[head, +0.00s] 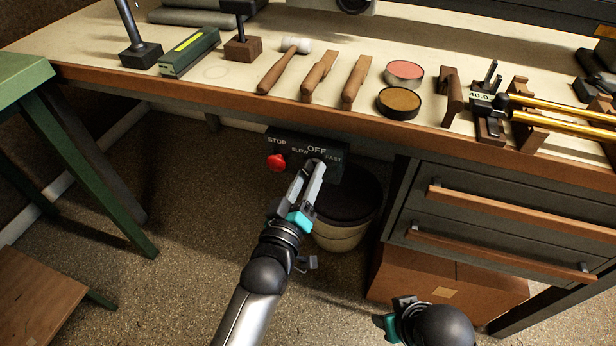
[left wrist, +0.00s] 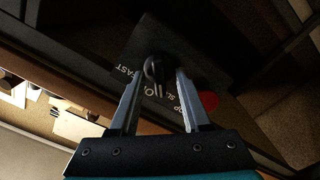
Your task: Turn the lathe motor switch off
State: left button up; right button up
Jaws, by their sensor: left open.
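The dark switch box (head: 272,136) hangs under the bench's front edge, with STOP, SLOW, OFF and FAST lettering and a red stop button (head: 277,162) at its left. The black switch knob (left wrist: 156,68) shows in the left wrist view between the fingertips; I cannot tell which label it points at or whether the fingers touch it. My left gripper (head: 314,168) is open in front of the box, and also shows in the left wrist view (left wrist: 159,80). In the head view it covers most of the knob. My right gripper (head: 402,308) is low at the bottom right, its fingers unclear.
A bin (head: 341,234) stands on the floor below the box. Drawers (head: 500,215) and a cardboard box (head: 445,285) are at the right. A green stand (head: 85,150) is at the left. Mallet (head: 285,65), tins and brass tubes (head: 560,112) lie on the bench (head: 225,80).

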pick_arm(q)
jog(key=shift+c, duration=0.4)
grip_shut()
jog(key=m+p, duration=0.2)
jog(key=m, duration=0.1)
jog(key=m+p, duration=0.3)
jog(key=shift+d+r, duration=0.15)
jog(key=shift+m+p, duration=0.45)
jog(key=shift+m, duration=0.55)
pick_arm(e)
jog(key=s+f, duration=0.2)
jog(key=f, duration=0.3)
jog(key=s+d+f+g, duration=0.1)
jog(key=s+f, duration=0.1)
jog(key=f, duration=0.4)
jog(key=shift+s+d+f+g, duration=0.25)
jog(key=shift+s+g, duration=0.05)
jog(key=shift+s, duration=0.05)
pick_arm(q)
jog(key=shift+o, duration=0.4)
grip_release()
jog(key=shift+s, duration=0.1)
